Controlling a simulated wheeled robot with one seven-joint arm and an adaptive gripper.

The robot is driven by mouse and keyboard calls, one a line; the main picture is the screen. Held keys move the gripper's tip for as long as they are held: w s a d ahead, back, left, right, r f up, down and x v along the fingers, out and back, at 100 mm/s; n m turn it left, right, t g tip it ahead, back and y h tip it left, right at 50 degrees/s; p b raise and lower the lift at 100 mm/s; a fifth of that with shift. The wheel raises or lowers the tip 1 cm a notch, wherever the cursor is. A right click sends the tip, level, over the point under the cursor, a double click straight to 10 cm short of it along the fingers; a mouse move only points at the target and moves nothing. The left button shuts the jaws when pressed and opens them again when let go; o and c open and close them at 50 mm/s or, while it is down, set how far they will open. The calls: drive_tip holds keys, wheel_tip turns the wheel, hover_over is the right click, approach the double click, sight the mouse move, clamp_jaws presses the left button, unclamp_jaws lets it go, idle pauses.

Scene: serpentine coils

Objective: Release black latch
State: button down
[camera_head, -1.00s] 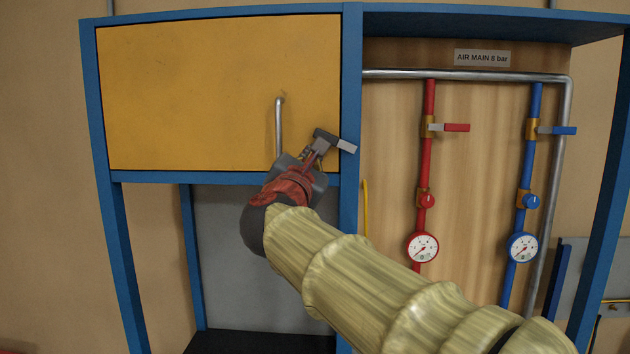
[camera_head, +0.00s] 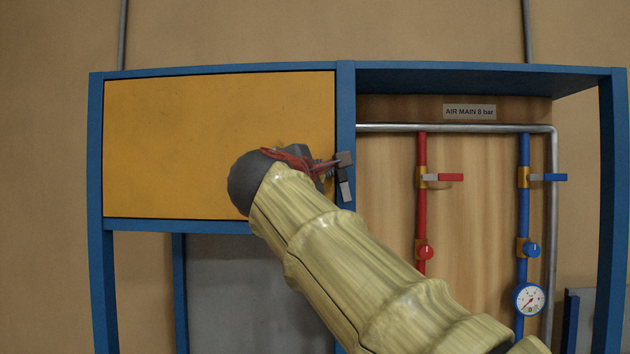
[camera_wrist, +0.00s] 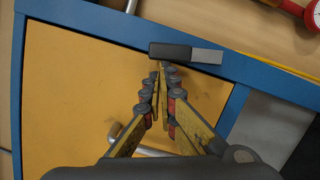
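The black latch (camera_head: 345,160) sits on the blue post at the right edge of the yellow door (camera_head: 180,140). Its grey end (camera_head: 346,190) points down, so the latch lies roughly along the post. In the wrist view the latch (camera_wrist: 170,51) lies over the blue frame, clear of most of the door face. My gripper (camera_head: 333,164) is at the latch from the door side. In the wrist view its fingertips (camera_wrist: 163,68) are together with nothing seen between them, right by the black part. Whether they touch it I cannot tell. The door looks shut.
The door's metal handle (camera_wrist: 125,132) shows beside my fingers in the wrist view; my arm hides it in the head view. Right of the post are a red pipe (camera_head: 422,215) and a blue pipe (camera_head: 523,225) with valve levers. Below the door is an open bay.

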drive_tip(key=shift+d+r, duration=0.45)
drive_tip(key=shift+d, duration=0.1)
idle(0.5)
